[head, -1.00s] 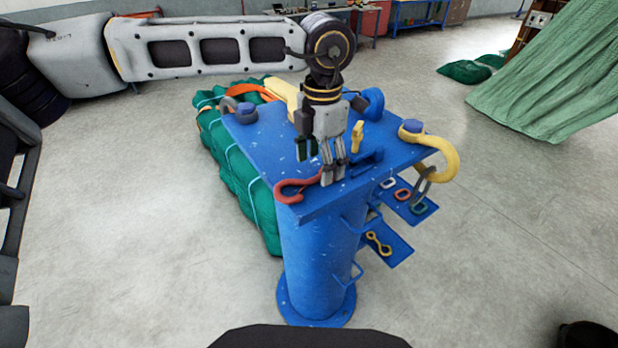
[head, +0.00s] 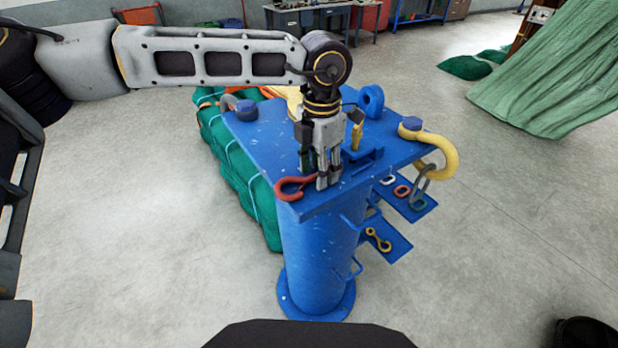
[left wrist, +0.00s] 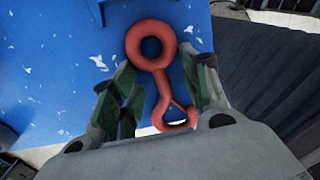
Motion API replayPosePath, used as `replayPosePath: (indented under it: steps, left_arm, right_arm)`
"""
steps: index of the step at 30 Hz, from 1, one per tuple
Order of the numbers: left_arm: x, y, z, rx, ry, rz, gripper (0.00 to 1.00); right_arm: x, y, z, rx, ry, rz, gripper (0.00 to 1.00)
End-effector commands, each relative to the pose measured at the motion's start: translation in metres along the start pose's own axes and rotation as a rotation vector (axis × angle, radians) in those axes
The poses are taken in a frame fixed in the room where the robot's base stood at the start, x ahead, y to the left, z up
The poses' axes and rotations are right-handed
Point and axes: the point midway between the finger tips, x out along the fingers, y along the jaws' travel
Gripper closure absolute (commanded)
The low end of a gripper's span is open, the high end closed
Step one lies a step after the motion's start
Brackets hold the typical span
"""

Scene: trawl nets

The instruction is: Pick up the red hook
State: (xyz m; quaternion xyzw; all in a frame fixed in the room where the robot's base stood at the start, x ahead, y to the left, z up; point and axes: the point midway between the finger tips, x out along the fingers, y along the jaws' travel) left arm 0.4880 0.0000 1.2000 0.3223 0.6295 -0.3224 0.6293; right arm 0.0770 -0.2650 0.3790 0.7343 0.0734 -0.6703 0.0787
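The red hook (head: 287,190) lies at the front left corner of the blue table top (head: 262,150). Its right part is hidden behind my left gripper (head: 322,184) in the head view. In the left wrist view the red hook (left wrist: 152,47) shows a ring at the top, a narrow shank and a second loop at the bottom. The green-padded fingers of my left gripper (left wrist: 166,80) stand apart on either side of the shank, with gaps showing. My right gripper is not in view.
A yellow shackle (head: 440,155) hangs at the right corner of the table top. A blue bracket (head: 362,160) and a small yellow piece (head: 356,136) stand right of the gripper. Side shelves (head: 398,244) carry small links. A green net bundle (head: 235,170) lies behind left.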

Motion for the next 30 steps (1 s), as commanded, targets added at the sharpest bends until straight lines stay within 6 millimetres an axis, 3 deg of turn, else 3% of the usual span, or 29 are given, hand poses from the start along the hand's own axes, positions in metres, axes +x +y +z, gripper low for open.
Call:
replayPosePath:
  steps: [1,9,23,30]
  left_arm:
    - [0.000,0.000,0.000,0.000,0.000,0.000,0.66]
    - [0.000,0.000,0.000,0.000,0.000,0.000,1.00]
    - [-0.002,0.000,0.000,0.000,-0.002,0.001,1.00]
    - [-0.017,0.001,0.001,-0.001,-0.004,0.001,1.00]
  right_arm:
    - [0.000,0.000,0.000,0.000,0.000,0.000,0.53]
    - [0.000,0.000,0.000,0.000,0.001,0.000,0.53]
    - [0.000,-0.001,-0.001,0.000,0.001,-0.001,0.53]
    - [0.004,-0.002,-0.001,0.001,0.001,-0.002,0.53]
